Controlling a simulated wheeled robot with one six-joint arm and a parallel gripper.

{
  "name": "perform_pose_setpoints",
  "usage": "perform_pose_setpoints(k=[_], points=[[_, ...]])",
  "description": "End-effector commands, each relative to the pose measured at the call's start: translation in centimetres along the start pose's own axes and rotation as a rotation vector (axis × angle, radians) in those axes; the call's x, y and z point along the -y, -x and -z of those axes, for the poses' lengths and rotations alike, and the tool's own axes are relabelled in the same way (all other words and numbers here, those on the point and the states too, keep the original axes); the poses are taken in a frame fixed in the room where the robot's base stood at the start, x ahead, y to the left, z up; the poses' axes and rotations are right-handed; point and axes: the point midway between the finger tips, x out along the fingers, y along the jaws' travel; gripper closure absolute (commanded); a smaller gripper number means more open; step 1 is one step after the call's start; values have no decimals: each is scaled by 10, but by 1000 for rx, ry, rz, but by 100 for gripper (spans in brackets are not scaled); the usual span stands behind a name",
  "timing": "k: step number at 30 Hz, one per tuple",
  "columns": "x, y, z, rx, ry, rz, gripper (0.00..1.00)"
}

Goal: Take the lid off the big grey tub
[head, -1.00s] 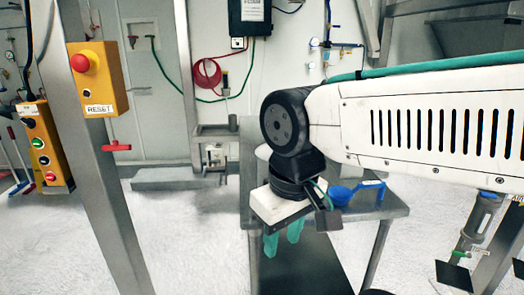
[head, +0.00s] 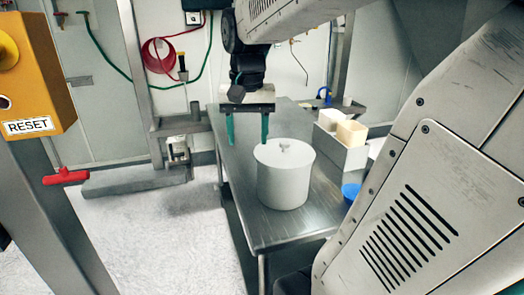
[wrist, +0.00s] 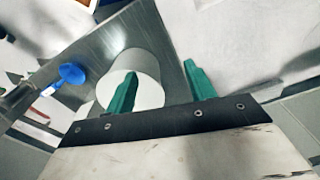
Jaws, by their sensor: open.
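The big grey tub (head: 283,185) stands upright on the steel table, with its lid (head: 268,155) on top and a small knob (head: 285,146) at the lid's middle. My gripper (head: 247,140) is open and empty, its two green fingers pointing down. In the head view it hangs behind and to the left of the tub, apart from the lid as far as I can tell. In the wrist view the tub (wrist: 147,68) shows beyond my gripper (wrist: 160,82); the left finger covers part of the lid, and the knob is hidden.
The steel table (head: 262,228) has bare room in front of the tub. A grey bin with cream containers (head: 351,132) and a blue scoop (head: 350,191) are to the right. A post with a yellow RESET box (head: 35,90) stands at the left.

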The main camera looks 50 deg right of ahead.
Motion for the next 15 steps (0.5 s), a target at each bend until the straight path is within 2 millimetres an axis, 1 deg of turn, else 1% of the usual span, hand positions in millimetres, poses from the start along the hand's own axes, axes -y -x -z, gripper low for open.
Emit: perform_pose_setpoints(k=[1,3,6,9,10,12,15], points=[[-16,0,31,14,-116,-8,46],[-38,0,64,23,-253,-14,46],[-66,-1,99,33,-405,-21,46],[-88,-4,120,39,-503,-26,46],[-92,-4,124,39,-521,-26,46],[-99,-8,129,42,-550,-28,46],[-101,-17,130,43,-561,-28,46]])
